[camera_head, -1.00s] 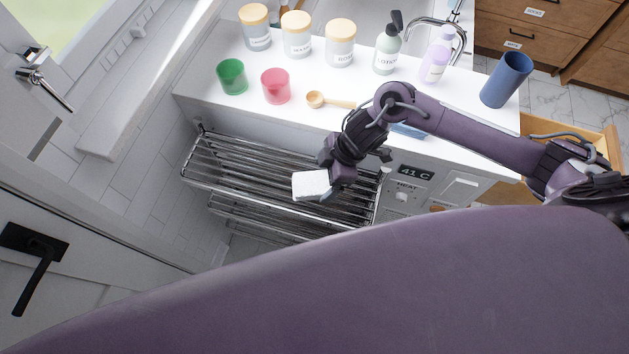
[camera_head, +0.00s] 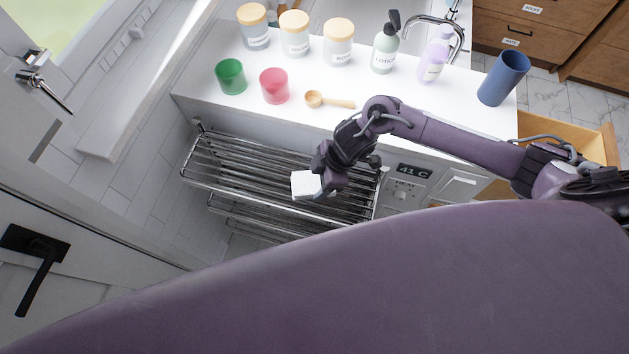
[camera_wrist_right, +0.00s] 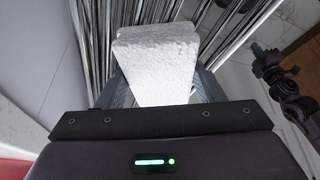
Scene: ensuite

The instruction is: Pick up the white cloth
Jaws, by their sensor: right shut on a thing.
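The white cloth (camera_head: 305,185) is a small, thick folded block with a rough, towel-like surface. My right gripper (camera_head: 322,187) is shut on it and holds it in front of the chrome rack. In the right wrist view the cloth (camera_wrist_right: 157,65) sits between the two fingers of the right gripper (camera_wrist_right: 155,90), with the rack bars behind it. Whether the cloth still touches the rack cannot be told. My left gripper does not show in the head view.
A chrome towel rack (camera_head: 225,165) is fixed below the white counter (camera_head: 200,95). On the counter stand a green cup (camera_head: 231,77), a pink cup (camera_head: 274,86), a wooden scoop (camera_head: 315,99), several jars, a lotion bottle (camera_head: 385,52) and a blue cup (camera_head: 503,80). An open drawer (camera_head: 590,145) is at right.

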